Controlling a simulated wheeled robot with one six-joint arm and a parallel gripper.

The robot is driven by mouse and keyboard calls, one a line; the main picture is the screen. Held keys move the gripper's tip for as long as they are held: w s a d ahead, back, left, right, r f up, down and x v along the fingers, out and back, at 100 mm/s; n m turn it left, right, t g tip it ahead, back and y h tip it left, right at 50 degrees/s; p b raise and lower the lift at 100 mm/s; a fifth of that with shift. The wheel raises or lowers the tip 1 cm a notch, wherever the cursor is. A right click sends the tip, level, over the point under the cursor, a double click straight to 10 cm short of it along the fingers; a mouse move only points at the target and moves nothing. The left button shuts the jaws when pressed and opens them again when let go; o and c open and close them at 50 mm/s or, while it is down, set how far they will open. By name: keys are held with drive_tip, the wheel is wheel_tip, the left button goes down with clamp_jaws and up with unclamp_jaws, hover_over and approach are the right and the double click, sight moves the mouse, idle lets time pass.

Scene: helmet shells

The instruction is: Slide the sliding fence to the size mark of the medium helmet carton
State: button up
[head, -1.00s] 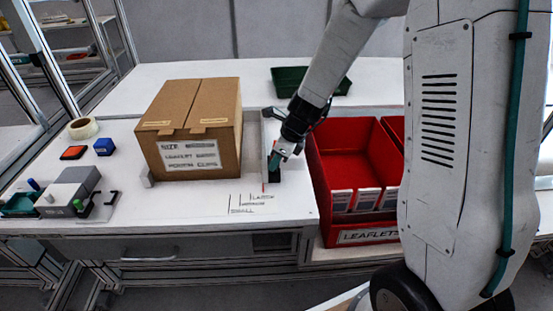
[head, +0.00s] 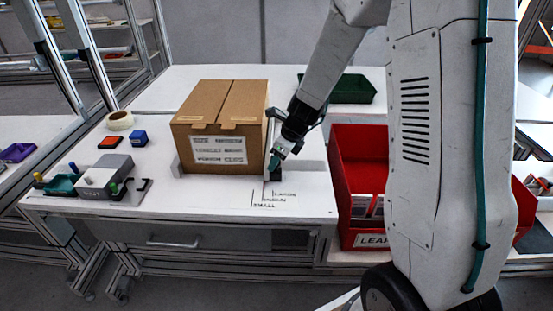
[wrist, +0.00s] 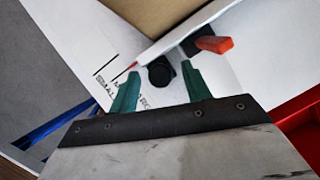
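The brown helmet carton (head: 205,123) stands on the white bench; its corner also shows in the wrist view (wrist: 150,12). The thin pale sliding fence (head: 270,137) stands along the carton's right side, seemingly touching or very near it; it also shows in the wrist view (wrist: 185,32). Its red pointer (wrist: 124,75) lies by the printed size marks (head: 264,195), close to the middle line, MEDIUM. My gripper (head: 275,166) is at the fence's front end. Its green fingers stand apart either side of a black knob (wrist: 160,72), with gaps on both sides. A red-tipped lever (wrist: 213,44) is beside the knob.
Red leaflet bins (head: 358,165) stand right of the bench, close to my arm. A green tray (head: 350,88) is behind. Tape (head: 120,120), a blue block (head: 138,138) and a grey device (head: 105,175) are left of the carton.

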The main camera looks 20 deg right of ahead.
drive_tip(key=shift+r, duration=0.1)
drive_tip(key=v, duration=0.7)
drive_tip(key=shift+r, duration=0.25)
drive_tip(key=shift+s+d, duration=0.1)
drive_tip(key=shift+s, duration=0.05)
